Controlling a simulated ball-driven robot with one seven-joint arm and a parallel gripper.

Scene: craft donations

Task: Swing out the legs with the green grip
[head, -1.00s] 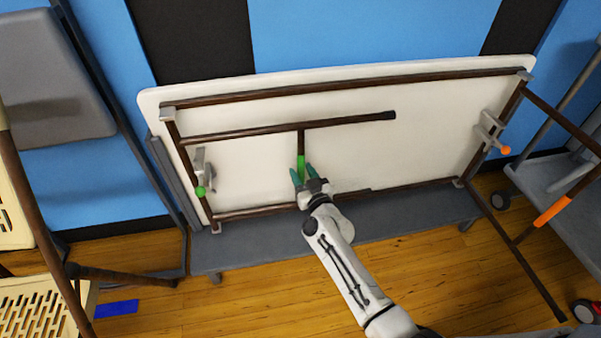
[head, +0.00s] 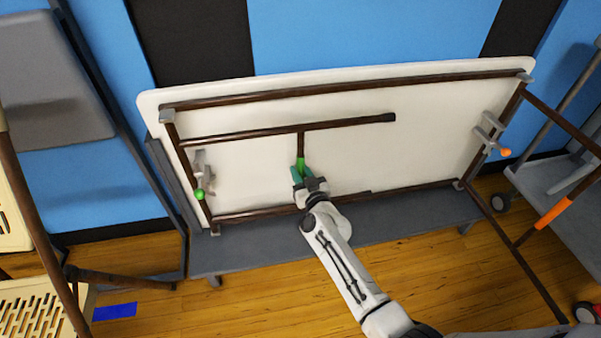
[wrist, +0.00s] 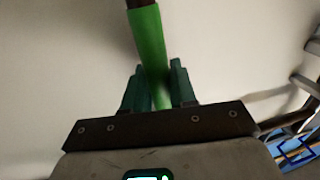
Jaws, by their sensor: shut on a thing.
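A white folding table (head: 260,170) stands on its long edge with its underside facing me. The legs with the green grip (head: 350,124) lie folded flat along the underside at the left. Their green grip (head: 300,163) is on the brown crossbar; it also shows in the wrist view (wrist: 149,45). My gripper (head: 300,172) is shut on the green grip, with a teal finger on each side (wrist: 159,88). A lock with a green knob (head: 199,193) sits at the table's left end. The legs with the orange grip (head: 553,211) stand swung out at the right.
The table rests on a low grey cart (head: 270,254). A lock with an orange knob (head: 505,152) is at the right end. Beige chairs (head: 35,300) stand at the left, and a grey cart (head: 550,185) at the right. Wooden floor shows in front.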

